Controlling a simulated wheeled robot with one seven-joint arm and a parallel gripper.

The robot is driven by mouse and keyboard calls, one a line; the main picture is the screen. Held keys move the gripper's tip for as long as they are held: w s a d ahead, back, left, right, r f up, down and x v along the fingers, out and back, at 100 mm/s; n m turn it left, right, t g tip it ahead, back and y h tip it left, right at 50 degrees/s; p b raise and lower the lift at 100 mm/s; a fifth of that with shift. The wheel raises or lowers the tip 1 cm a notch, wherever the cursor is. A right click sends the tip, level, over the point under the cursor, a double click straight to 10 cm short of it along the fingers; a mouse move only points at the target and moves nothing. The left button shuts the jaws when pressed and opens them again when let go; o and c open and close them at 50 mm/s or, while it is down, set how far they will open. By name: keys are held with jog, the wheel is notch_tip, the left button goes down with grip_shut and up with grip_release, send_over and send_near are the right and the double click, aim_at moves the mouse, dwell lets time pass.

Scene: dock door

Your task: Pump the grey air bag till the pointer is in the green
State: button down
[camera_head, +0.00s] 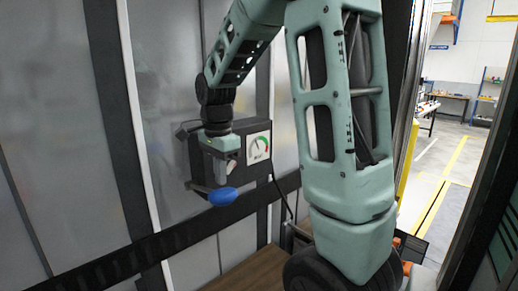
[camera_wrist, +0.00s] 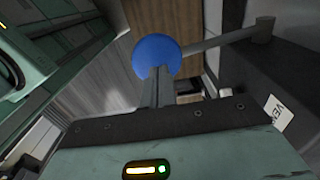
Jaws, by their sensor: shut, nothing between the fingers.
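A blue ball knob (camera_head: 222,197) sits on the end of a grey lever (camera_head: 202,187) at the dark pump box (camera_head: 240,178). In the wrist view the knob (camera_wrist: 157,52) is just past my fingertips, and the lever (camera_wrist: 222,40) runs right to a pivot on the dark box. My gripper (camera_head: 219,182) is shut and empty, pointing down over the knob; whether it touches cannot be told. The round gauge (camera_head: 258,147) has a white face with a green arc on its right side; its pointer is too small to read. I cannot clearly make out the grey air bag.
Grey wall panels (camera_head: 60,120) with dark posts stand behind and left of the box. A dark horizontal rail (camera_head: 140,252) runs low along them. A brown wooden surface (camera_head: 240,272) lies below. On the right is an open doorway to a workshop floor (camera_head: 440,165) with yellow lines.

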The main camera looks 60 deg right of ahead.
aim_at(222, 190)
jog(key=shift+f, duration=0.15)
jog(key=shift+f+b, duration=2.4)
jog(key=shift+f, duration=1.15)
jog(key=shift+r, duration=0.25)
notch_tip(222, 190, up, 7)
jog(key=p, duration=0.6)
jog(key=shift+p, duration=0.4)
notch_tip(222, 190, up, 5)
jog(key=p, duration=0.4)
jog(key=shift+p, duration=0.3)
